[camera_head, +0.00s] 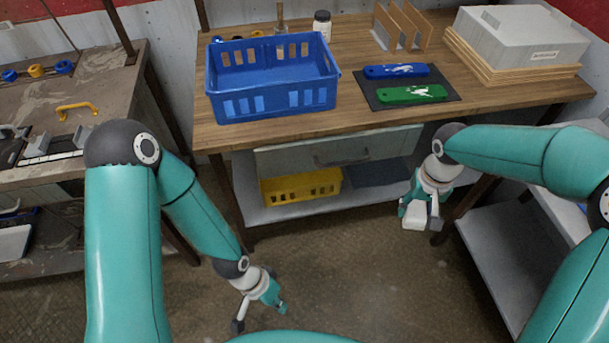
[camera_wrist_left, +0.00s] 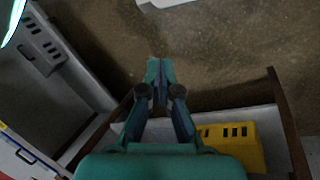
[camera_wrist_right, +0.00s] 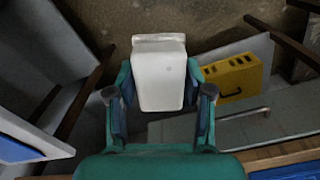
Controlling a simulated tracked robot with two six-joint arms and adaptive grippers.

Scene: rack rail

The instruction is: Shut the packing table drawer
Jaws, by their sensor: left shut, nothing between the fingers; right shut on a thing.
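The packing table (camera_head: 400,115) has a grey-green drawer (camera_head: 285,160) under its wooden top, with a dark bar handle (camera_head: 342,158) on its front. How far the drawer stands out is hard to tell. The drawer front also shows in the right wrist view (camera_wrist_right: 290,110), at lower right. My right gripper (camera_head: 416,210) is shut on a white block-like carton (camera_wrist_right: 158,75), held right of the drawer and below its level. My left gripper (camera_head: 262,312) is shut and empty, low over the floor, in front of and left of the drawer, touching nothing; its closed fingers show in the left wrist view (camera_wrist_left: 160,80).
A blue crate (camera_head: 270,100), a dark mat with blue (camera_head: 395,71) and green (camera_head: 412,94) items, and a grey box (camera_head: 520,38) are on the tabletop. A yellow bin (camera_head: 300,187) sits on the lower shelf. A worn bench (camera_head: 110,100) stands left. Floor in front is clear.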

